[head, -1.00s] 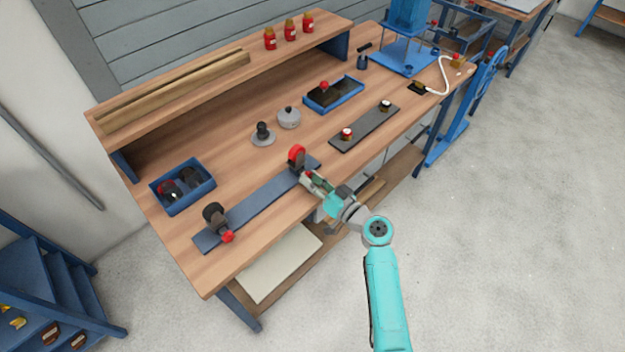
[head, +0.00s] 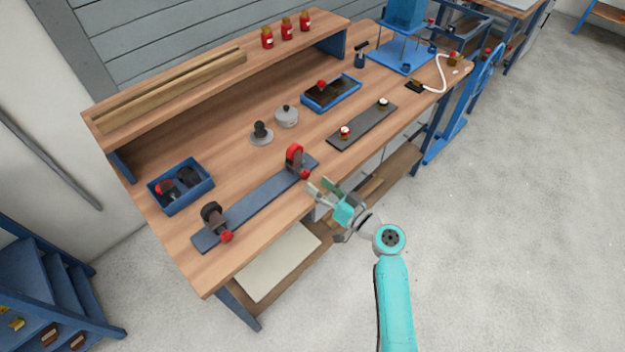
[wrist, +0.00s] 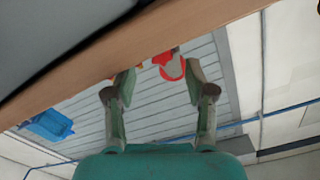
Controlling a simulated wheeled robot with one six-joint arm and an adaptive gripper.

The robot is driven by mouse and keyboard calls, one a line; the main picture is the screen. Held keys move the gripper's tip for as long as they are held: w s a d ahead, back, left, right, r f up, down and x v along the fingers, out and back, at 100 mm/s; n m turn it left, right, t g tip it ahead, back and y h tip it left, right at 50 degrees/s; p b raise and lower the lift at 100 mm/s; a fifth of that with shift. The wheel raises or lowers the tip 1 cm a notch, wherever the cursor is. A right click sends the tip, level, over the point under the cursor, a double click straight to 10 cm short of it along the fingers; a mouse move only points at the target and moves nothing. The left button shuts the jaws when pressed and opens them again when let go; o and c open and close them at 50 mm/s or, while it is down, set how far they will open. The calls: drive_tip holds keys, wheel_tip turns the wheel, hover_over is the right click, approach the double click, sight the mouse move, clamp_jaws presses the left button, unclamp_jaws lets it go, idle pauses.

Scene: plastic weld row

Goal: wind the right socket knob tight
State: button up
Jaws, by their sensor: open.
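The right socket is a red ring (head: 294,157) standing at the right end of a blue rail (head: 256,205) on the bench. Its red knob (head: 305,174) is on the side facing me. The left socket (head: 212,215) is dark, with a red knob (head: 227,236). My gripper (head: 319,187) is open and empty at the bench's front edge, a short gap from the right knob. In the wrist view a red curved part (wrist: 172,68) shows between my gripper's fingers (wrist: 157,72); whether it is the socket or knob is unclear.
A blue bin (head: 181,187) stands at left, a blue tray (head: 331,93) behind. Grey round parts (head: 286,116) sit mid-bench. Open floor lies in front.

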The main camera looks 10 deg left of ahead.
drive_tip(key=v, duration=0.8)
drive_tip(key=shift+s+d, duration=0.1)
